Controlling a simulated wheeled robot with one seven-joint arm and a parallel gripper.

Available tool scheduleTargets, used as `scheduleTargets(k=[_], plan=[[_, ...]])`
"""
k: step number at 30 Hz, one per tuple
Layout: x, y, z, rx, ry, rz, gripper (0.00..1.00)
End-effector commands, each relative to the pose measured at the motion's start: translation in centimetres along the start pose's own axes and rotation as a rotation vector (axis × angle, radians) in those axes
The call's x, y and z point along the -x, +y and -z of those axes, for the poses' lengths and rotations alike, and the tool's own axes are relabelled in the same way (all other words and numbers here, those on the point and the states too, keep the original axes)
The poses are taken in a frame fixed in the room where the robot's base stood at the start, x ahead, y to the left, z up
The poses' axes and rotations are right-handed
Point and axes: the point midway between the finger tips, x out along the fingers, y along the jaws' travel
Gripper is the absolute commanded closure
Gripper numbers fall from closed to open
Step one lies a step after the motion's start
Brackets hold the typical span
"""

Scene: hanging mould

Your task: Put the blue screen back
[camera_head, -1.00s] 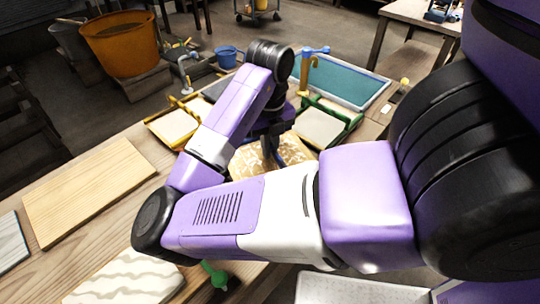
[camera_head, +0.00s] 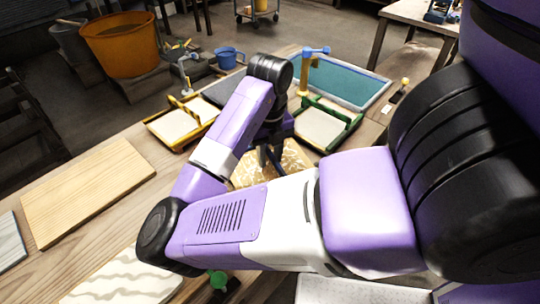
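A blue-green screen in a pale frame (camera_head: 345,82) lies at the back right of the bench. A post with a blue top (camera_head: 304,72) stands in front of its left end. My gripper (camera_head: 272,160) points down over a tan patterned board (camera_head: 294,154) in the middle of the bench. My arm hides part of the gripper and board, so I cannot tell whether the fingers are open or hold anything.
A yellow-framed mould (camera_head: 160,128) and a green-framed mould (camera_head: 350,127) stand left and right of my wrist. A plain wooden board (camera_head: 85,190) lies at left, a wavy-patterned board (camera_head: 115,278) at front. A blue mug (camera_head: 229,57) stands behind. An orange tub (camera_head: 122,45) is beyond the bench.

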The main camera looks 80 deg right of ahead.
Motion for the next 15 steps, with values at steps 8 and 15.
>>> scheduleTargets(k=[8, 15], plan=[[1.7, 0.0, 0.0, -0.002, -0.001, -0.001, 0.68], [6.8, 0.1, -0.1, -0.003, -0.004, -0.004, 0.68]])
